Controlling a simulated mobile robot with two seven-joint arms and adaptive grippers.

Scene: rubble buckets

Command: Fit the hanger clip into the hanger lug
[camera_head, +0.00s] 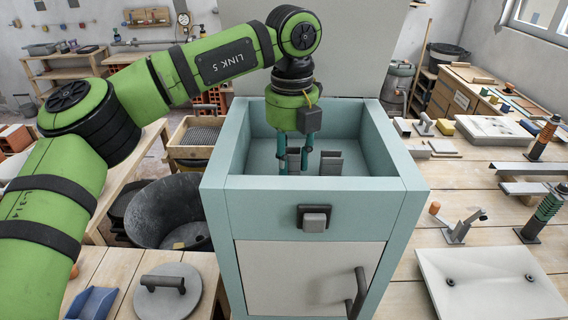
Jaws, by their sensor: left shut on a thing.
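My left gripper (296,170) reaches down into the open top of a teal cabinet (215,205). Its two teal fingers are shut on a small dark grey ribbed piece (293,160), which I take to be the hanger clip. A second dark grey ribbed piece (331,163) stands just right of the fingers inside the cabinet, and it may be the hanger lug. The fingers partly hide the held piece. I cannot tell whether the two pieces touch. My right gripper is not in view.
The cabinet's raised walls surround the gripper, and a grey panel (365,45) rises behind. A dark round tub (165,215) stands left. A round lid (168,290) lies front left. Benches at right hold a white plate (490,282) and several brackets.

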